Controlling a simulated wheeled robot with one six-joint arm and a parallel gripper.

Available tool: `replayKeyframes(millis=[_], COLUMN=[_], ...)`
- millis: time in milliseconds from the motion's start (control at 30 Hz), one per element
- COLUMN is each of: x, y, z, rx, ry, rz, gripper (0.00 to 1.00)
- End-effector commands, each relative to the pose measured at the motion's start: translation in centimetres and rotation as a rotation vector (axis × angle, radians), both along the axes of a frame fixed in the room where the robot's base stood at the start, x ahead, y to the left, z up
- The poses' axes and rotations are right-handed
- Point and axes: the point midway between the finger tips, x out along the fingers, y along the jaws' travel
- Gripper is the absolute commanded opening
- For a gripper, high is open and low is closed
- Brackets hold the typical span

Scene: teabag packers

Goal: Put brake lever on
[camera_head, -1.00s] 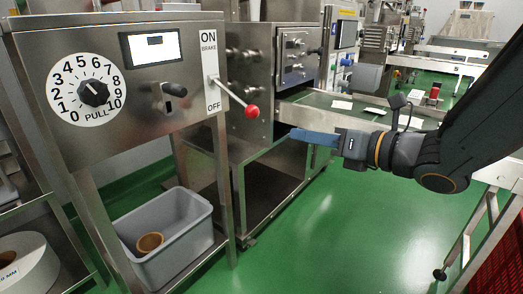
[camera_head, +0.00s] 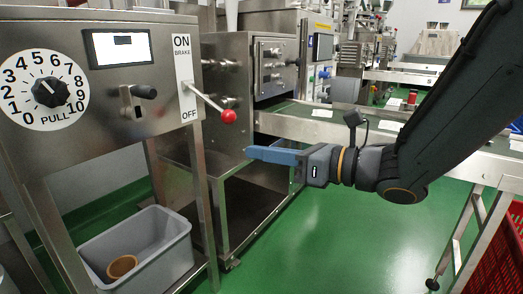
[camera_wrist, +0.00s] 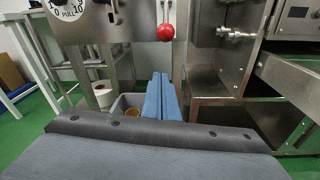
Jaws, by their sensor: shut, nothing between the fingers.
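The brake lever (camera_head: 209,101) is a thin metal rod with a red ball knob (camera_head: 228,117). It juts from a white plate (camera_head: 186,80) marked ON at the top, BRAKE, and OFF at the bottom. The rod slopes down to the right, and the knob is level with the OFF end. My gripper (camera_head: 249,152), with blue fingers, is shut and empty. In the head view its tips are below and slightly right of the knob, apart from it. In the wrist view the knob (camera_wrist: 165,32) is above the closed fingertips (camera_wrist: 160,76).
The steel panel has a numbered dial (camera_head: 47,92), a screen (camera_head: 118,47) and a black handle (camera_head: 144,92). A grey bin (camera_head: 181,254) with a brown roll (camera_head: 122,266) stands below. A machine with a green conveyor (camera_head: 300,111) is behind. Green floor is open to the right.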

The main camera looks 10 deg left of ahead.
Motion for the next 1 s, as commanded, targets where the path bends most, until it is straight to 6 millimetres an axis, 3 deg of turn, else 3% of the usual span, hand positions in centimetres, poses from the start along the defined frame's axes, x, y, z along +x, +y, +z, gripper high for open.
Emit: replayKeyframes(millis=[400,500,700,1000], x=[2.5,2.7,2.9,2.9], y=[7.7,6.8,6.2,6.1], z=[-1.0,1.0,2.7,3.1], rx=[0.000,0.002,0.002,0.000], ry=[-0.001,-0.005,-0.002,0.000], rz=[0.004,-0.002,-0.003,-0.002], gripper=[0.00,0.00,0.00,0.00])
